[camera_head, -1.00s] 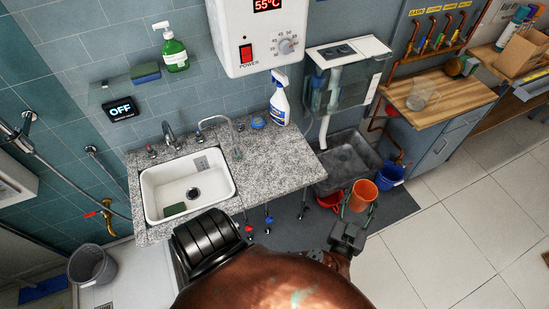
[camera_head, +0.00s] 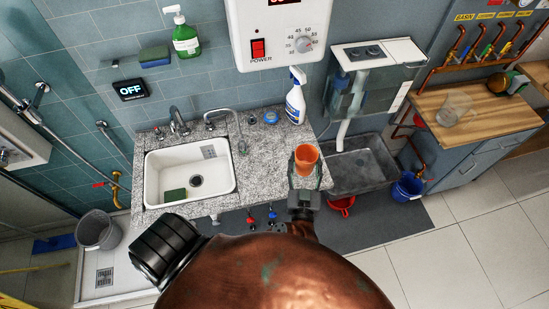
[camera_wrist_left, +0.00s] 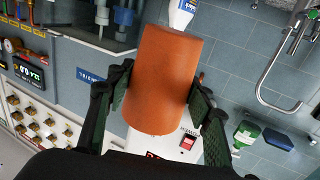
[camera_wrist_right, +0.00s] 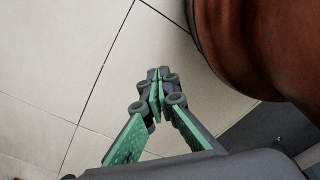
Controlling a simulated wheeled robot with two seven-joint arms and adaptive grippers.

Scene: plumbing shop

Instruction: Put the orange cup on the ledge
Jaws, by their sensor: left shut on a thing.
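The orange cup (camera_head: 306,154) is held in my left gripper (camera_head: 305,174), roughly upright with its mouth facing up. It appears over the right end of the granite counter; its height above it is hard to tell. In the left wrist view the cup (camera_wrist_left: 162,80) sits between the two green-padded fingers (camera_wrist_left: 160,105). The ledge appears to be the thin wall shelf (camera_head: 110,66) at the upper left, holding a green soap bottle (camera_head: 186,42) and a sponge (camera_head: 154,57). My right gripper (camera_wrist_right: 155,95) is empty, its fingertips together over pale floor tiles.
The granite counter (camera_head: 262,150) has a white sink (camera_head: 150,187) on its left. A spray bottle (camera_head: 295,98) and a blue round item (camera_head: 271,117) stand at its back. The water heater (camera_head: 275,45) hangs above. A grey basin (camera_head: 360,165) lies right of the counter.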

